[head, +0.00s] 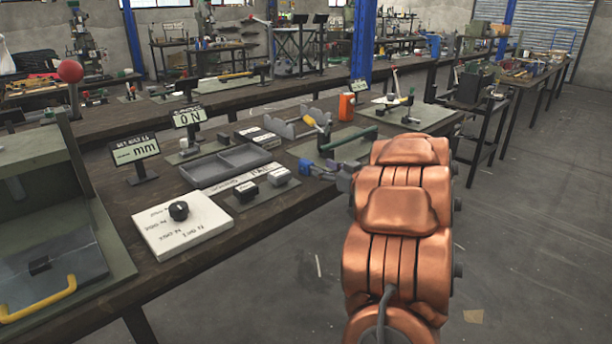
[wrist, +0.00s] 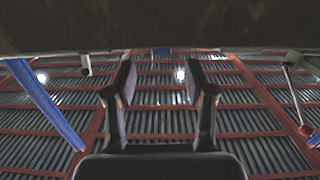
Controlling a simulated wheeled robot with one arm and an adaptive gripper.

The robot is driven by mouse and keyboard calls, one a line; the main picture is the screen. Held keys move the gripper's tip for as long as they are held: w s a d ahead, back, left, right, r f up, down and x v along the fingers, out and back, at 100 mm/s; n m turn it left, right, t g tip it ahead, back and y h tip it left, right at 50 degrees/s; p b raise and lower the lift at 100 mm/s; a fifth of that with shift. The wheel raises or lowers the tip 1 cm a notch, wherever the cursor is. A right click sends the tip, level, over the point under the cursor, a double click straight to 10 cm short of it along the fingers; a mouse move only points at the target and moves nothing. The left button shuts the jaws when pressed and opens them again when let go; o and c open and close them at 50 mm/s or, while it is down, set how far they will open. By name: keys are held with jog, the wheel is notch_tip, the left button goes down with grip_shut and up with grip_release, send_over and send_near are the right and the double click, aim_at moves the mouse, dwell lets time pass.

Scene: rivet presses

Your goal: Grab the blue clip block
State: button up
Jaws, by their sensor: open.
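A small blue block (head: 306,166), which looks like the blue clip block, lies on the wooden bench just left of my copper-coloured arm in the head view. Small grey and blue parts are close to its right, and I cannot make out exactly where it ends. My gripper (wrist: 161,80) shows in the wrist view with its two dark fingers apart and nothing between them. The wrist view does not show the block.
An orange container (head: 346,107) stands farther back. A press with a yellow handle (head: 38,300) is at left.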

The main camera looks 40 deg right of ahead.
aim_at(306, 161)
jog(key=shift+w+a+f, duration=0.1)
jog(key=shift+w+f, duration=0.1)
jog(key=shift+f, duration=0.05)
jog(key=shift+w+f+b, duration=0.15)
jog(key=shift+w+b, duration=0.4)
jog(key=shift+w, duration=3)
grip_shut()
